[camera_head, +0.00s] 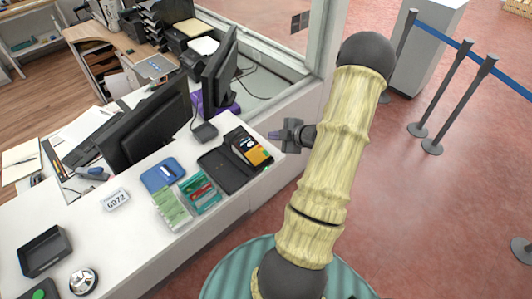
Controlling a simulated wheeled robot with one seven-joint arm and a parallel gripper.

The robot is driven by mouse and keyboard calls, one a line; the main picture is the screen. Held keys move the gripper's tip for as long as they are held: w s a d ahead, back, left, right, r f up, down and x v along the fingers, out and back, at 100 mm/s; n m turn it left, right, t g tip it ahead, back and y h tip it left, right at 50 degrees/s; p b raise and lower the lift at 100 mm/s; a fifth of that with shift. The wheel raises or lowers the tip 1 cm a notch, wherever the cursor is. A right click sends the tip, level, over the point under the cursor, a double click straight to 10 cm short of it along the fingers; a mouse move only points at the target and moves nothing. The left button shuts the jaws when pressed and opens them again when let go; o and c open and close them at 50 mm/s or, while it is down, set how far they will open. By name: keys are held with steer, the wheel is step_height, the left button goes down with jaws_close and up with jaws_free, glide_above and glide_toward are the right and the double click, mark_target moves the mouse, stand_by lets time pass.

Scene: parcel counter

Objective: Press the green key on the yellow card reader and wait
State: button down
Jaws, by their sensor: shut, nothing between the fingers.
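The yellow card reader (256,155) lies on the white counter, at the right end of an open black case or tray (222,168). Its upper part is dark and its lower part is yellow-orange with small keys. The keys are too small to tell apart clearly, so I cannot single out the green one. My gripper (273,135) is shut and empty. In the picture it is just right of the reader's upper part, pointing left, and looks apart from it. I cannot tell its height above the counter.
Left of the case are teal and red cards (201,191), a green sheet (171,207) and a blue tray (162,174). A window post (325,48) rises beyond my gripper.

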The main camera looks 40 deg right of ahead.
steer(key=b, duration=0.6)
glide_toward(262, 150)
steer(key=shift+w+r+x, duration=0.1)
steer(key=shift+r+x, duration=0.05)
steer(key=shift+x, duration=1.05)
steer(key=shift+w+r+x, duration=0.1)
steer(key=shift+r+x, duration=0.1)
steer(key=shift+x, duration=1.05)
steer(key=shift+f+b, duration=0.15)
steer(key=shift+b, duration=0.15)
steer(key=shift+f, duration=0.25)
steer(key=shift+w+f+b, duration=0.1)
steer(key=shift+f+b, duration=0.2)
steer(key=shift+b, duration=0.2)
steer(key=shift+r, duration=0.15)
steer(key=shift+r+p, duration=0.5)
steer(key=shift+r, duration=0.1)
steer(key=r+p, duration=0.1)
steer(key=r, duration=0.1)
steer(key=s+r+p, duration=0.1)
steer(key=r+p, duration=0.1)
steer(key=r, duration=0.1)
steer(key=shift+s, duration=0.2)
